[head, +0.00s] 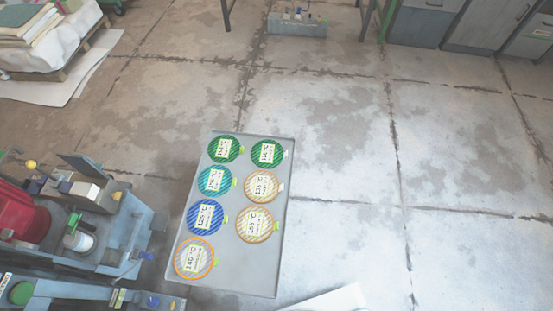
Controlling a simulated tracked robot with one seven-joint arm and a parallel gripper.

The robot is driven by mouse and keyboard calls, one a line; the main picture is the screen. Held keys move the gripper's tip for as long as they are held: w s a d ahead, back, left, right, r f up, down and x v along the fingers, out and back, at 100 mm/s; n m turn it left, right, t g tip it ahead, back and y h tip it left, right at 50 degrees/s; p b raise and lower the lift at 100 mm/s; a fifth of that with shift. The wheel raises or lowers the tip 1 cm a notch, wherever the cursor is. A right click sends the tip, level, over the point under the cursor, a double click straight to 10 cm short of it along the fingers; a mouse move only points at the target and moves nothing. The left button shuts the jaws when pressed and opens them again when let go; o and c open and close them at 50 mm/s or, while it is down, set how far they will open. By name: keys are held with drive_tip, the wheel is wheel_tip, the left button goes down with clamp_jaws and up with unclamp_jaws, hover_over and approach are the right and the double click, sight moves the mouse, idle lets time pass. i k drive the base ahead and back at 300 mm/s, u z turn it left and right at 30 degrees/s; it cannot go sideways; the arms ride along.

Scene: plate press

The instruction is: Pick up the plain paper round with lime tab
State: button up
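A grey tray (268,277) on the floor area holds several labelled rounds in two columns. A cream, tan-striped round (246,233) at the lower right of the tray has a lime tab (276,226) on its right edge. A similar cream round (252,193) above it has a paler tab. A cream round with a bolder orange rim (184,268) at the lower left also has a lime-looking tab. All three show stripes, so I cannot tell for certain which counts as plain paper. My gripper is not in view.
Two green rounds (267,141), a teal round (204,186) and a blue round (196,226) share the tray. Blue-grey machinery with a red part (22,222) stands close at left. A small grey box (297,28) is at the back.

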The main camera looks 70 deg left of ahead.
sight(255, 224)
drive_tip(key=u, duration=1.45)
drive_tip(key=k, duration=0.2)
drive_tip(key=u, duration=0.3)
